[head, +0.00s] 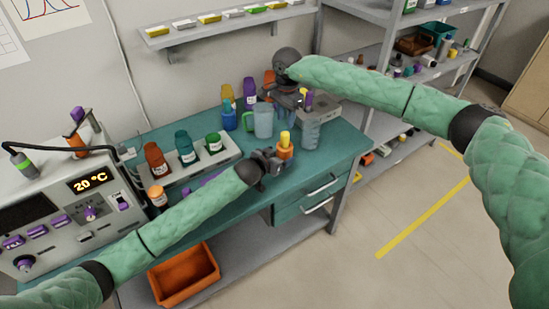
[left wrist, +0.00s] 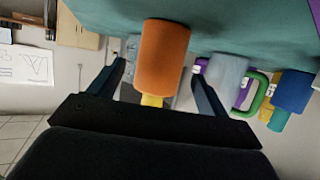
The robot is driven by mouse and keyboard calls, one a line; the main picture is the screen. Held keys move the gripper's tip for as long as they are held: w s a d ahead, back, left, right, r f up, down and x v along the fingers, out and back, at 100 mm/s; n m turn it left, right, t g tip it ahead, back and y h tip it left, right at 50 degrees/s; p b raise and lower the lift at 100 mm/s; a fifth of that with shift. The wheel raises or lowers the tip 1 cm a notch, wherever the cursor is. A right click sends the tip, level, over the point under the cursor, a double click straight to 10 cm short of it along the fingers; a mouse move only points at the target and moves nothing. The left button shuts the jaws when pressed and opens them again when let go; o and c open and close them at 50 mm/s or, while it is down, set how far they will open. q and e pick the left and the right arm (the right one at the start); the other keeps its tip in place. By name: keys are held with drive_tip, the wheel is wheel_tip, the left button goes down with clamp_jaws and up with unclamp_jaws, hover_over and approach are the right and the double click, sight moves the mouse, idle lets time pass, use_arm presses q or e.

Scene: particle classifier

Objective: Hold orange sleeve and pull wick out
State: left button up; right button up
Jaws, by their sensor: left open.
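The orange sleeve (head: 285,152) stands upright near the front edge of the teal bench, with the yellow wick (head: 285,137) sticking up from its top. In the left wrist view, which looks upside down, the orange sleeve (left wrist: 162,55) lies between two spread fingers, with a bit of the yellow wick (left wrist: 152,101) beyond it. My left gripper (head: 275,158) is open beside the sleeve; gaps show on both sides of it in the wrist view. My right gripper (head: 306,101) is farther back, above the bench; its jaws are too small to read.
A clear bottle (head: 310,132) stands behind the sleeve, below my right gripper. A translucent jug (head: 264,122) with a green handle and a blue bottle (head: 229,119) stand farther left. A white rack (head: 188,172) holds several bottles. A heater unit (head: 60,215) reads 20 °C at left.

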sight(284, 152)
use_arm(q)
drive_tip(key=shift+x, duration=2.25)
drive_tip(key=c, duration=1.6)
drive_tip(key=shift+o, duration=0.2)
